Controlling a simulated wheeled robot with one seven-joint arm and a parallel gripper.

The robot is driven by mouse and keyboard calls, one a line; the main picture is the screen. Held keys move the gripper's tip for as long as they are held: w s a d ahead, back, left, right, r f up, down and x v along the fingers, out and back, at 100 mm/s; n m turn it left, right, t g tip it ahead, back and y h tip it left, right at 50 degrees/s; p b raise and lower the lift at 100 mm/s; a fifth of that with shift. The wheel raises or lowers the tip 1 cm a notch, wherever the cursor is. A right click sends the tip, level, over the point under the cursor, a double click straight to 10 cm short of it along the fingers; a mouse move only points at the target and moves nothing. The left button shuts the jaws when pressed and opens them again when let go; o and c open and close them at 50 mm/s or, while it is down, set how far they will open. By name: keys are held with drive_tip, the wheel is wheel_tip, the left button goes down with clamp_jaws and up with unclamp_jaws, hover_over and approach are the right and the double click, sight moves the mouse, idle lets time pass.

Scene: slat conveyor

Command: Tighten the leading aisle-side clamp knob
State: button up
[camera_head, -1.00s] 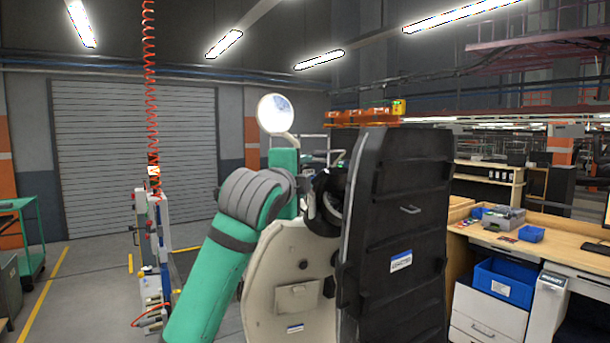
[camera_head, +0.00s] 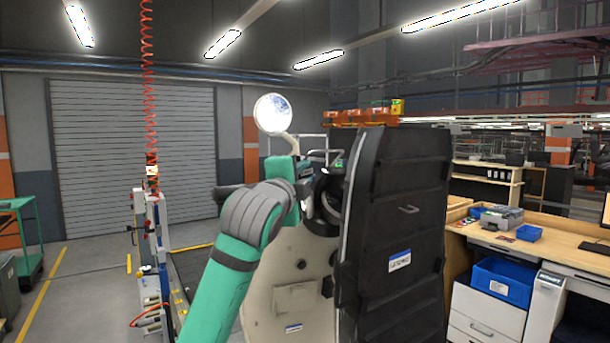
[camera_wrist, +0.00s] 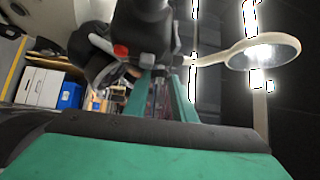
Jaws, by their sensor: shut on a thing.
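My gripper (camera_wrist: 142,45) shows as a dark shape at the top middle of the wrist view. It is shut on a small dark part, seemingly the clamp knob, which is largely hidden by the fingers. A red spot and a pale grey bar show beside it. Green rails run just below the gripper in the wrist view. In the head view my green arm, with its grey ribbed joint, rises in front of the work spot and hides my gripper and the knob.
A round lamp (camera_head: 272,113) stands above the work spot; it also shows in the wrist view (camera_wrist: 264,54). A workbench (camera_head: 560,246) with a blue bin (camera_head: 502,279) is on the right. A red coiled hose (camera_head: 148,80) hangs at left. Floor lies open before the shutter (camera_head: 135,150).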

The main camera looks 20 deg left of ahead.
drive_tip(key=n+t+y, duration=0.1)
drive_tip(key=n, duration=0.1)
drive_tip(key=f+n+t+y, duration=0.1)
drive_tip(key=n+t, duration=0.1)
drive_tip(key=shift+w+d+f+n+t, duration=0.1)
drive_tip(key=shift+w+d+n+t, duration=0.1)
drive_tip(key=shift+n+t, duration=0.15)
drive_tip(key=shift+w+f+n+t+y, duration=0.1)
drive_tip(key=shift+n+t+y, duration=0.3)
drive_tip(key=shift+n+y, duration=0.8)
drive_tip(key=shift+w+f+n+t+y, duration=0.1)
drive_tip(key=shift+n+t+y, duration=0.25)
drive_tip(key=shift+n+y, duration=0.85)
drive_tip(key=shift+s+r+n, duration=0.1)
drive_tip(key=shift+n, duration=0.35)
drive_tip(key=o, duration=1.1)
drive_tip(key=shift+c, duration=0.2)
drive_tip(key=v, duration=1)
drive_tip(key=shift+s+f, duration=0.2)
drive_tip(key=shift+f, duration=0.1)
drive_tip(key=shift+d, duration=0.1)
